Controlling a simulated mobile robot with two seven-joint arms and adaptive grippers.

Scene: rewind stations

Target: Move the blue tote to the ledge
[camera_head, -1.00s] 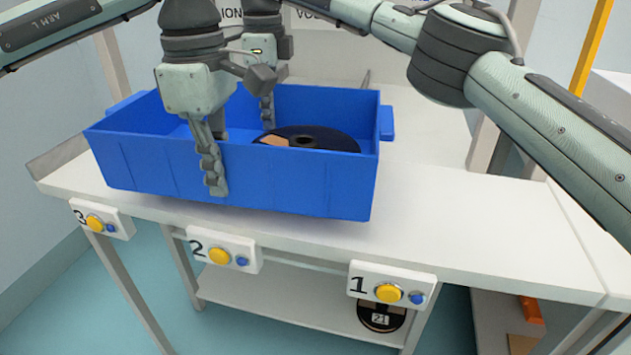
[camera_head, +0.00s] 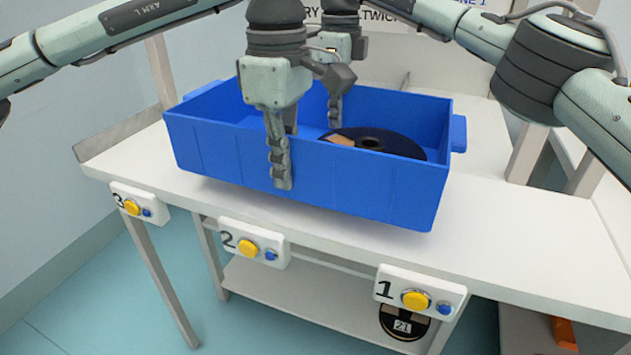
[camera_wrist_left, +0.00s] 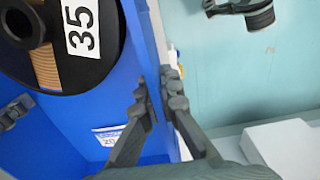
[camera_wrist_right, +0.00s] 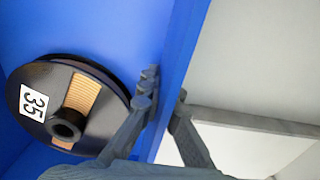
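The blue tote (camera_head: 350,185) is over the front part of the white bench; I cannot tell whether its bottom touches the top. A black reel (camera_head: 395,144) lies inside; its label reads 35 in the left wrist view (camera_wrist_left: 100,62). My left gripper (camera_head: 279,165) has its fingers on both sides of the tote's near wall, shut on it. My right gripper (camera_head: 335,112) is on the far wall; in the right wrist view its fingers (camera_wrist_right: 166,105) close around that wall (camera_wrist_right: 180,70). I cannot single out the ledge.
The white bench top (camera_head: 520,235) is clear right of the tote. Its front edge carries button boxes marked 3 (camera_head: 140,205), 2 (camera_head: 253,243) and 1 (camera_head: 420,293). A reel marked 21 (camera_head: 403,326) is on the lower shelf. A wooden post stands right (camera_head: 528,150).

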